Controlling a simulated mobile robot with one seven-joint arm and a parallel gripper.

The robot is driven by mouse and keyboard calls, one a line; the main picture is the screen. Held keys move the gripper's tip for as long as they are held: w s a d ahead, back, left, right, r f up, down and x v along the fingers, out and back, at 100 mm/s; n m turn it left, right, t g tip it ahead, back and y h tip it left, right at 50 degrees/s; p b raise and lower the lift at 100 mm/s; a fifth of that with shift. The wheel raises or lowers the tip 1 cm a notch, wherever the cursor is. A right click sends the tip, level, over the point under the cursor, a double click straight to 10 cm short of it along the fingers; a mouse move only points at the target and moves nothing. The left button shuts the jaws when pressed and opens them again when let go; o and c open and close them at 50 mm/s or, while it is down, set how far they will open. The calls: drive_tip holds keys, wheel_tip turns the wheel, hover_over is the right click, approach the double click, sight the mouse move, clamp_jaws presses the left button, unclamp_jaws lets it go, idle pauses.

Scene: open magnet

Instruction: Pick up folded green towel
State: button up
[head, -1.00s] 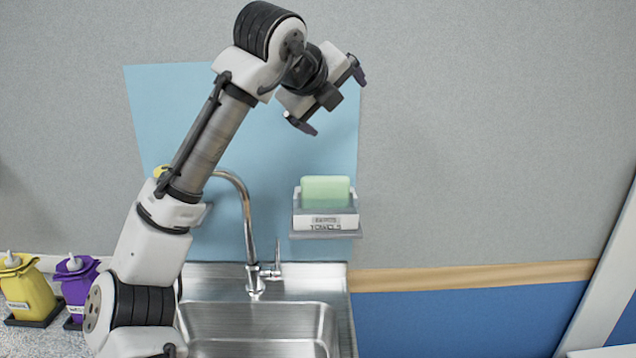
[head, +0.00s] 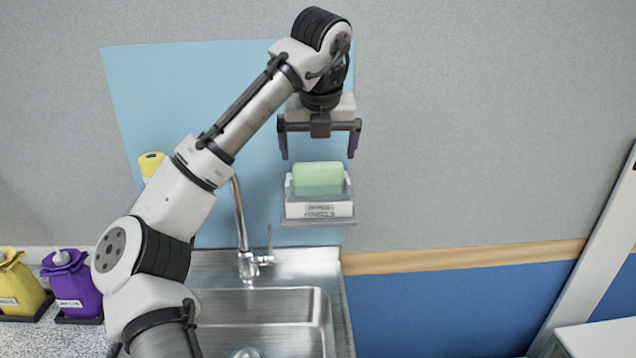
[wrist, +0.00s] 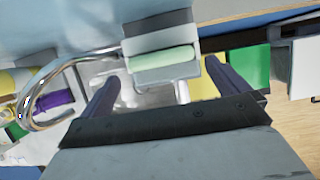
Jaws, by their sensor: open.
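The folded green towel (head: 319,179) is pale green and stands upright in a small grey-and-white labelled holder (head: 318,211) on the wall, above and right of the sink. In the wrist view the towel (wrist: 161,59) shows as a pale green strip ahead of the fingers, with the holder (wrist: 158,27) around it. My gripper (head: 318,152) is open and empty, its two fingers pointing down, just above the towel. In the head view the fingers lie to either side of the towel's width and look apart from it.
A metal sink (head: 262,305) with a tall curved faucet (head: 240,222) is below and left of the holder. Purple (head: 70,283) and yellow (head: 18,284) containers stand on the counter at left. The wall to the right of the holder is clear.

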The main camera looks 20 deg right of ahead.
sight(318, 163)
drive_tip(key=shift+p+x, duration=1)
drive_tip(key=shift+x, duration=1.85)
drive_tip(key=shift+w+d+r, duration=0.1)
drive_tip(key=shift+w, duration=0.1)
drive_tip(key=c, duration=0.7)
drive_tip(key=shift+r, duration=0.15)
wheel_tip(318, 163, up, 20)
drive_tip(key=shift+f, duration=0.1)
